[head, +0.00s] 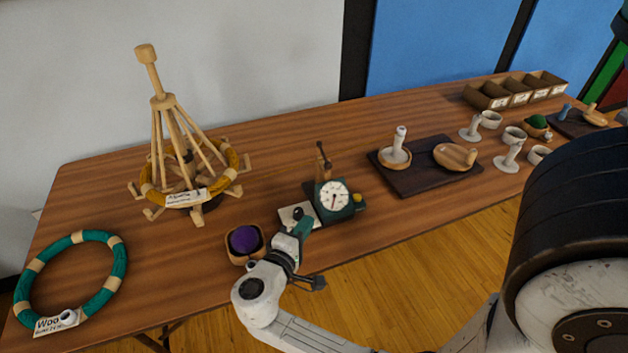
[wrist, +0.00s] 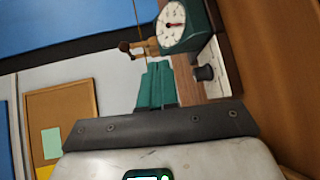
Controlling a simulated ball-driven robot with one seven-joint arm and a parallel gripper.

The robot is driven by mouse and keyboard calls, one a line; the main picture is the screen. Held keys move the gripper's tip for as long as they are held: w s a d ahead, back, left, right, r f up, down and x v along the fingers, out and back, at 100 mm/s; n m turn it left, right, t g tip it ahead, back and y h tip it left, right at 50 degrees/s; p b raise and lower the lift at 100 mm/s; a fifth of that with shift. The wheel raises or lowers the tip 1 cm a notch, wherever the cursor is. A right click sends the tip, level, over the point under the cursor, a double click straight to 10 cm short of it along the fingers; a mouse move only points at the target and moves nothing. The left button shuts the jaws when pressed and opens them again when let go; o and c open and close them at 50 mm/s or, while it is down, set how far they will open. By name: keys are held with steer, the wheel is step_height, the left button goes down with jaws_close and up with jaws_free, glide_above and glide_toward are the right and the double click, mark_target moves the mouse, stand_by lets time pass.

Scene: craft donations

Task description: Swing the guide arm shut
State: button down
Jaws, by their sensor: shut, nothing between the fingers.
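The green winder box (head: 334,200) with a white dial stands near the table's front edge. A wooden guide arm (head: 323,160) rises from its back in the head view. In the wrist view the same box (wrist: 188,24) is at the top right, and the wooden arm (wrist: 140,47) sticks out to its left. My gripper (head: 303,226) has teal fingers and is just in front and left of the box. In the wrist view my gripper (wrist: 157,82) is shut and empty, below the wooden arm. I cannot tell whether they touch.
A purple yarn ball (head: 244,239) sits in a small bowl left of my gripper. A wooden yarn swift (head: 176,130) and a green ring (head: 72,275) are farther left. A dark tray (head: 405,184) with wooden bowls lies right of the box.

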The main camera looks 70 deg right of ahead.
steer(key=w+r+n+t+h, duration=0.1)
steer(key=w+r+n+h, duration=0.1)
steer(key=w+h, duration=0.15)
steer(key=p, duration=0.4)
glide_toward(323, 155)
steer(key=d, duration=0.1)
steer(key=shift+s+d+r+t, duration=0.25)
steer(key=shift+s+d+t, duration=0.15)
steer(key=shift+s+d, duration=0.25)
steer(key=shift+w+d, duration=0.1)
steer(key=shift+s+d+f+b, duration=0.15)
steer(key=shift+s+b, duration=0.15)
steer(key=shift+b, duration=0.3)
steer(key=shift+s+d+f+b, duration=0.1)
steer(key=shift+s+b, duration=0.2)
steer(key=shift+b, duration=0.3)
steer(key=shift+s+d+r, duration=0.1)
steer(key=shift+s+r, duration=0.15)
steer(key=shift+s, duration=0.1)
steer(key=shift+b, duration=0.35)
